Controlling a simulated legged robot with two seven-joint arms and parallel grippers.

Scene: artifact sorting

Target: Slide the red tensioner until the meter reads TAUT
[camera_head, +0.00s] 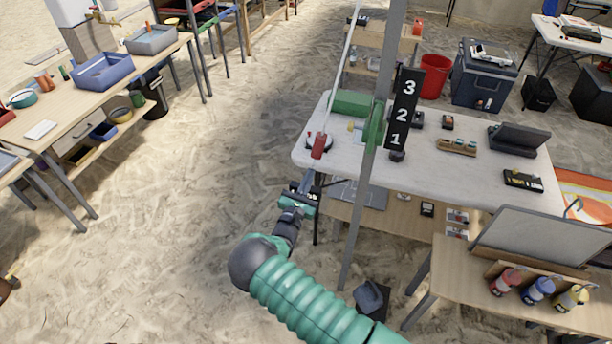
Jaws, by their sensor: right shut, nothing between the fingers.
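The red tensioner (318,146) sits at the left end of the white table (470,185), at the lower end of a thin white line (342,75) that runs up out of view. A small round dark-rimmed item beside it may be the meter, but its reading is too small to tell. My right gripper (307,180) is shut and empty, just below and left of the tensioner in the picture, apart from it near the table's left edge. My left gripper is not in view.
A grey pole (377,115) stands at the table's front edge, close to the tensioner, with a black 3-2-1 sign (403,110) beside it. A lower shelf (400,217) is under the table. Sandy ground left of the table is clear.

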